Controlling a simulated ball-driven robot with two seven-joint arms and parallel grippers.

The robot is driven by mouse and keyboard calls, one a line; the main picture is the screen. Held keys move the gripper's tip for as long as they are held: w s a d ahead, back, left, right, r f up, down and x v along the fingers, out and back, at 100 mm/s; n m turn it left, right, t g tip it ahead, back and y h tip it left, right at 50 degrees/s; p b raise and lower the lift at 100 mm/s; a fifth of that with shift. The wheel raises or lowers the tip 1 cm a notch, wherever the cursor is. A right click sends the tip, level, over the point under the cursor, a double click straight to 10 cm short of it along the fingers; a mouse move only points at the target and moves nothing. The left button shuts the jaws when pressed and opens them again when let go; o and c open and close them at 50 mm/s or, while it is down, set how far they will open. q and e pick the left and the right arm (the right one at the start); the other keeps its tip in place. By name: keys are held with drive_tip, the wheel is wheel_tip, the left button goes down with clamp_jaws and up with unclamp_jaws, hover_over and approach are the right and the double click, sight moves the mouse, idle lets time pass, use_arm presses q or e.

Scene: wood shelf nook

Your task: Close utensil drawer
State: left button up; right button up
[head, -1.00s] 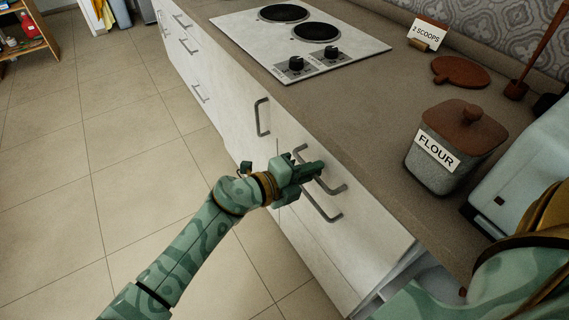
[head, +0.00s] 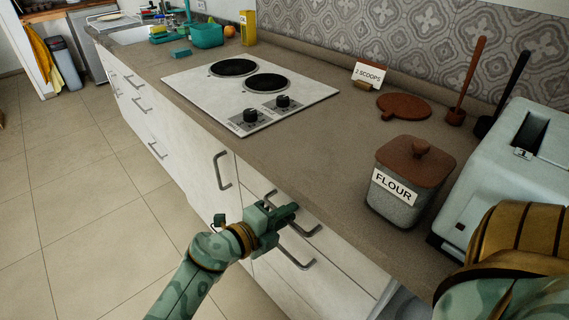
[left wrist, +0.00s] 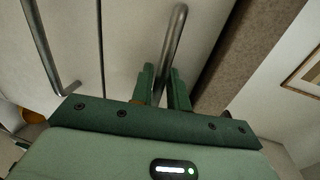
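The drawer front (head: 335,261) is a white panel under the counter, and it looks about flush with the cabinet. Its grey bar handle (head: 312,231) shows beside my left gripper (head: 288,212). In the left wrist view the handle bar (left wrist: 173,45) runs between the two green fingers of my left gripper (left wrist: 163,85), which sit close on both sides of it. The fingers seem shut on the bar. The drawer's inside is not seen. My right gripper is out of view; only part of my right arm shows at the lower right.
A second handle (head: 296,250) sits just below, and a door handle (head: 221,170) is to the left. The counter holds a cooktop (head: 250,92), a flour canister (head: 405,185) and a pale blue toaster (head: 505,170). The tiled floor (head: 75,190) at left is clear.

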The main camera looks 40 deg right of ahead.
use_arm(q)
drive_tip(key=p+v, duration=0.7)
drive_tip(key=v, duration=0.9)
drive_tip(key=shift+a, duration=0.15)
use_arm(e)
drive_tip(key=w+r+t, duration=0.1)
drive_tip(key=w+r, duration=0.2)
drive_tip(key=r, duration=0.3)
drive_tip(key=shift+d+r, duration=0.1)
